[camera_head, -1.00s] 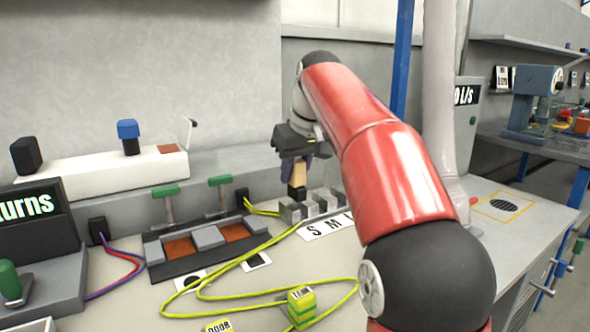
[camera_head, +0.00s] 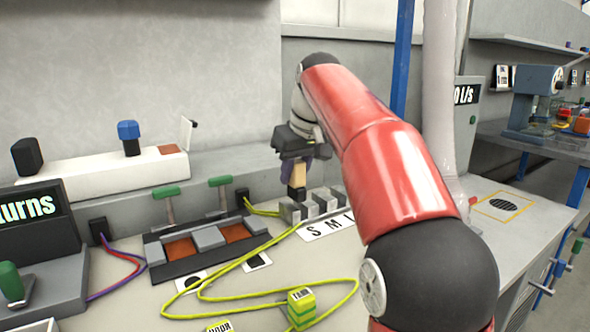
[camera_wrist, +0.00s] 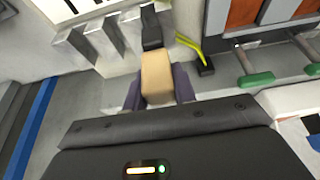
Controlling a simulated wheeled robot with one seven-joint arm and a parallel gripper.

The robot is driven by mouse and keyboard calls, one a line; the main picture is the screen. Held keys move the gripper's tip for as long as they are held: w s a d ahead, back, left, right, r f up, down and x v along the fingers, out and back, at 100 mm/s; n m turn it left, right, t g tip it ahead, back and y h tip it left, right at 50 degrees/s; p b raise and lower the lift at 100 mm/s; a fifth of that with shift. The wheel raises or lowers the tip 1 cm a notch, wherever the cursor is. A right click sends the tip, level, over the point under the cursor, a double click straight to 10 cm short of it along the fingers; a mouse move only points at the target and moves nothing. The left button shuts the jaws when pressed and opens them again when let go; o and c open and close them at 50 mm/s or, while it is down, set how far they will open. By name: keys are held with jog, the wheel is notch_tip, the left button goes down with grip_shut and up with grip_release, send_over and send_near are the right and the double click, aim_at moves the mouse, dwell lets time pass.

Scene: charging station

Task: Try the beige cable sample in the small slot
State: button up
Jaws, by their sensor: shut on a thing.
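The beige cable sample (camera_head: 298,175) has a tan body and a black end. My gripper (camera_head: 297,160) is shut on it, with purple fingers on either side, and holds it upright with the black end down. The sample also shows in the wrist view (camera_wrist: 157,78) between the fingers (camera_wrist: 158,92), its black end (camera_wrist: 151,30) at the grey slot block. The slot block (camera_head: 318,205) stands behind the card (camera_head: 325,229) lettered S, M and a partly hidden letter. The black end is over or at the S-side slot; I cannot tell how deep it sits. My arm hides the block's right part.
A fixture with orange pads and green-handled levers (camera_head: 207,245) stands left of the block. Yellow cable (camera_head: 245,290) loops over the bench front near a green labelled block (camera_head: 301,308). A white box (camera_head: 100,172) stands on the ledge.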

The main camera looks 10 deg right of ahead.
jog(key=shift+f+b, duration=0.35)
jog(key=shift+f, duration=0.15)
dwell(0.3)
jog(key=o, duration=1.1)
jog(key=shift+p+v, duration=1.05)
jog(key=shift+v, duration=2.85)
